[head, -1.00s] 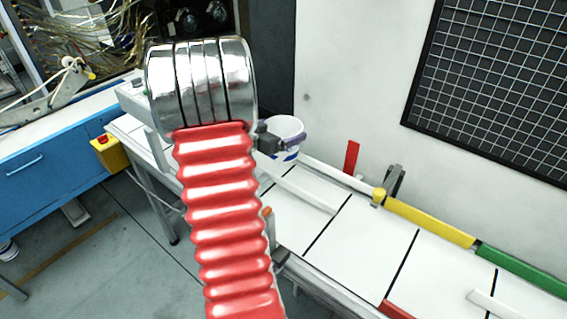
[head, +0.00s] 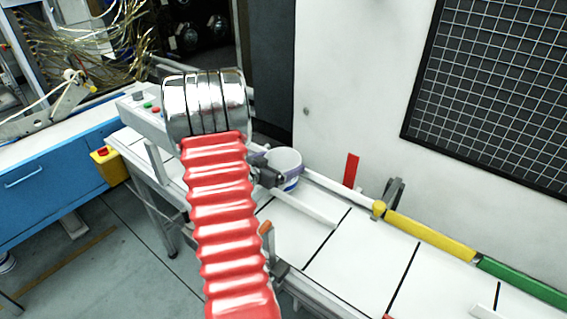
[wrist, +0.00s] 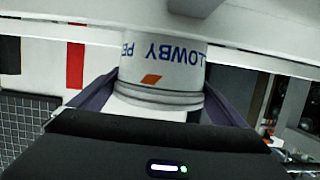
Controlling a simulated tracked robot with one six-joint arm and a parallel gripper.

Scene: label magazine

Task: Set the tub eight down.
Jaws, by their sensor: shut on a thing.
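The tub (head: 288,164) is white with blue marking and shows in the head view just right of my arm's metal end. In the wrist view the tub (wrist: 160,68) has blue lettering and an orange mark, and it appears upside down there. My gripper (wrist: 158,100) is shut on the tub, with a dark finger along each side of it. In the head view my gripper (head: 270,172) is partly hidden by my red ribbed arm. I cannot tell whether the tub's base touches the white surface.
A white conveyor-like surface (head: 330,262) with dark cross lines runs right. Along its back edge are a red upright flag (head: 351,170), a yellow rail (head: 430,235) and a green rail (head: 520,282). A white guide bar (head: 305,208) lies near the tub. A control box (head: 145,115) stands left.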

